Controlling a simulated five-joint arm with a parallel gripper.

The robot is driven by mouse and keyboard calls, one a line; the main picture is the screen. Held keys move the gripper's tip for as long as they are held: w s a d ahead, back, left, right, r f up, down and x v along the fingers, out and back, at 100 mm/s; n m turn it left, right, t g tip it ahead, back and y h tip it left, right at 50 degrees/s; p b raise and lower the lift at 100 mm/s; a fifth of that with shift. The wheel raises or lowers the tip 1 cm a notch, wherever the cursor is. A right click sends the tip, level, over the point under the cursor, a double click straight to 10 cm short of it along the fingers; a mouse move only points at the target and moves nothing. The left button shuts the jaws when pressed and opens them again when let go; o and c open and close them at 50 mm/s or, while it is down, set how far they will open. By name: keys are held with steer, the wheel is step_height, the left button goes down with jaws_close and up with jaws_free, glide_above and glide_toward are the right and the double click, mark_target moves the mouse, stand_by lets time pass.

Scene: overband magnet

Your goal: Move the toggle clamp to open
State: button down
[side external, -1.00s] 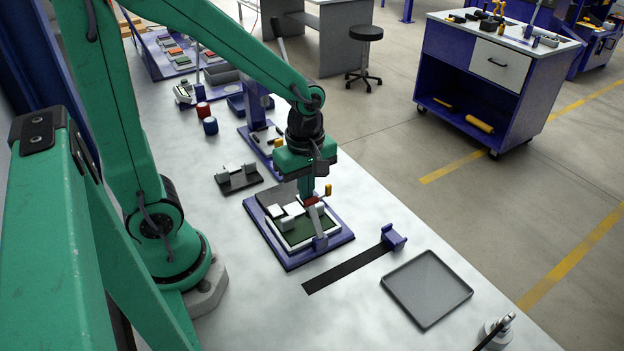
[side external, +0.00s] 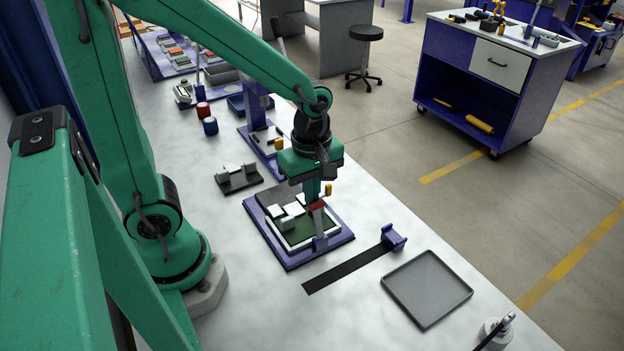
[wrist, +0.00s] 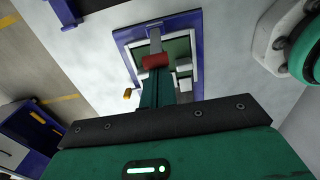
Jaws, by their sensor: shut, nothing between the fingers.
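The toggle clamp (side external: 319,224) stands at the near edge of a blue fixture (side external: 290,263). It has a grey lever with a red grip (side external: 317,205) on top, and the lever stands almost upright in the side view. In the wrist view the red grip (wrist: 155,61) sits just past my fingertips, with the grey lever (wrist: 155,40) beyond it. My gripper (side external: 313,197) points down with its fingers shut and empty, right at the red grip. I cannot tell whether they touch. The fixture holds a green board (side external: 297,232) with white blocks.
A black strip with a blue end block (side external: 393,237) and a grey tray (side external: 427,289) lie to the right. A dark bracket (side external: 238,179) sits to the left. The bench between them is clear.

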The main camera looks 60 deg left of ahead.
steer(key=shift+d+r, duration=0.1)
steer(key=shift+d, duration=0.35)
steer(key=c, duration=2.1)
jaws_free()
steer(key=shift+d, duration=0.3)
steer(key=o, duration=0.5)
steer(key=shift+c, duration=0.2)
steer(key=shift+a, duration=0.1)
steer(key=a+r, duration=0.4)
steer(key=r, duration=0.1)
steer(key=shift+a+r, duration=0.15)
steer(key=shift+r, duration=0.1)
step_height(320, 180, up, 8)
